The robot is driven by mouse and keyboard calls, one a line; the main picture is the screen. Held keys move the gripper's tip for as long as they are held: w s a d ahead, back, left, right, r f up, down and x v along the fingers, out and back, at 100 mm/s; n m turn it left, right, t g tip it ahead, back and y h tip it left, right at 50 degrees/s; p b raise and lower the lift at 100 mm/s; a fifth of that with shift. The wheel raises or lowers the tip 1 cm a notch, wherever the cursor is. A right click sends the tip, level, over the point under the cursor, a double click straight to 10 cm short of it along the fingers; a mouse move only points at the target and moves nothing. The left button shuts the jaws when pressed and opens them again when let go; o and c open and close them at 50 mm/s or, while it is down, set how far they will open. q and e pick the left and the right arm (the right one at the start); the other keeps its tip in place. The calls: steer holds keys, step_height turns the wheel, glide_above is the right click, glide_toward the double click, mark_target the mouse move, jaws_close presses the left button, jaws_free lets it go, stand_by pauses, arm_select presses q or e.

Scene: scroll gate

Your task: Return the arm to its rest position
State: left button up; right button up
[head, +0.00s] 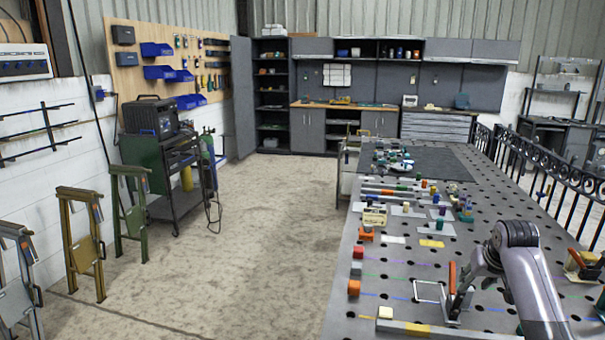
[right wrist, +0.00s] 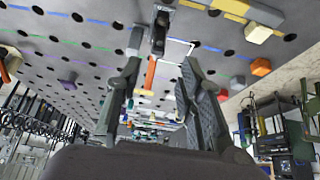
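My right arm reaches in from the lower right of the head view, with its gripper (head: 468,288) low over the perforated table (head: 395,262). In the right wrist view the right gripper (right wrist: 161,58) has its two fingers spread apart, with nothing pinched between them. A clamp with an upright orange handle (head: 452,277) stands right by the fingers. The orange handle also shows in the gap between the fingers in the right wrist view (right wrist: 150,73); I cannot tell whether they touch. My left gripper is out of view.
A white square frame (head: 427,292) lies beside the clamp. A red block (head: 358,252), an orange block (head: 353,288) and a cream block (head: 385,312) sit near the table's left edge. A second clamp (head: 584,264) stands at the right. Open floor (head: 270,235) lies left of the table.

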steer(key=s+a+f+n+g, duration=0.1)
steer(key=s+a+f+n, duration=0.1)
steer(key=s+a+f, duration=0.75)
steer(key=s+a+f+n, duration=0.2)
steer(key=s+a+f, duration=0.4)
steer(key=s+f, duration=0.5)
steer(key=s+a+r+g+y, duration=0.1)
steer(key=s+a, duration=0.3)
steer(key=s, duration=0.8)
steer(key=s+a+r+y, duration=0.1)
steer(key=s+a+r, duration=0.15)
steer(key=s, duration=0.85)
step_height(320, 180, down, 28)
steer(key=s+n+g+b, duration=0.1)
steer(key=s, duration=0.1)
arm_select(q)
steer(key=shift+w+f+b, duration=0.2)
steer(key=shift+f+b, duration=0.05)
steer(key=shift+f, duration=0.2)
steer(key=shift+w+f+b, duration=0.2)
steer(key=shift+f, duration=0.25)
arm_select(e)
steer(key=s+d+f+g, duration=0.1)
steer(key=s+d+f, duration=0.1)
steer(key=s+f, duration=1.4)
steer(key=shift+s+d+f+g+h, duration=0.2)
steer(key=shift+d+f+g+h, duration=0.1)
steer(key=shift+f, duration=0.1)
